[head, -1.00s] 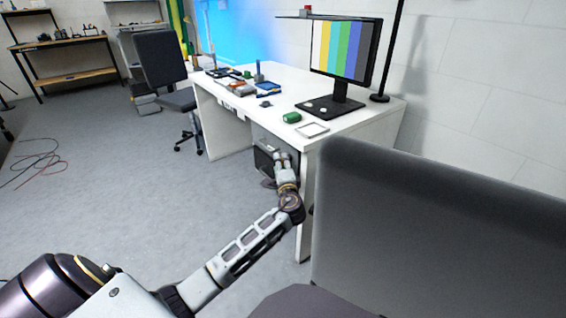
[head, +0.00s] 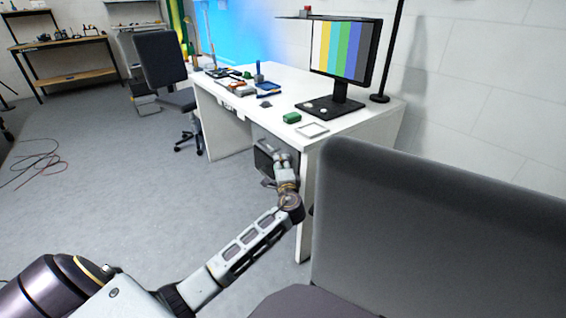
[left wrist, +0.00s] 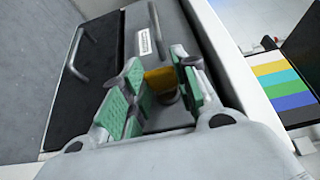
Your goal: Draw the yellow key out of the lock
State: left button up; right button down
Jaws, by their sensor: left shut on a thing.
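The yellow key (left wrist: 159,79) shows in the left wrist view between the green-padded fingers of my left gripper (left wrist: 156,88). The gripper is shut on it. A dark round part, seemingly the lock (left wrist: 171,97), lies right by the key at the grey front of the cabinet (left wrist: 174,32). The fingers hide much of this spot, so I cannot tell how deep the key sits. In the head view my left gripper (head: 281,161) is at the dark cabinet (head: 262,158) under the desk, and the key is too small to see. My right gripper is not in view.
The white desk (head: 285,82) stands over the cabinet, its near leg (head: 307,200) close to my left gripper. A grey chair back (head: 440,230) fills the lower right. A monitor (head: 345,50) and small items stand on the desk. Open floor lies to the left.

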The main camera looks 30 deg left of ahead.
pick_arm(q)
grip_shut()
jog(key=shift+s+a, duration=0.2)
jog(key=shift+s, duration=0.2)
dwell(0.4)
jog(key=shift+s+a+p, duration=0.3)
jog(key=shift+s+p, duration=0.05)
jog(key=shift+s, duration=0.45)
jog(key=shift+s+a+p, duration=0.35)
jog(key=shift+s+p, duration=0.05)
jog(key=shift+s, duration=0.35)
jog(key=shift+s+a+p, duration=0.3)
jog(key=shift+s+p, duration=0.05)
jog(key=shift+s, duration=0.45)
jog(key=shift+s, duration=0.15)
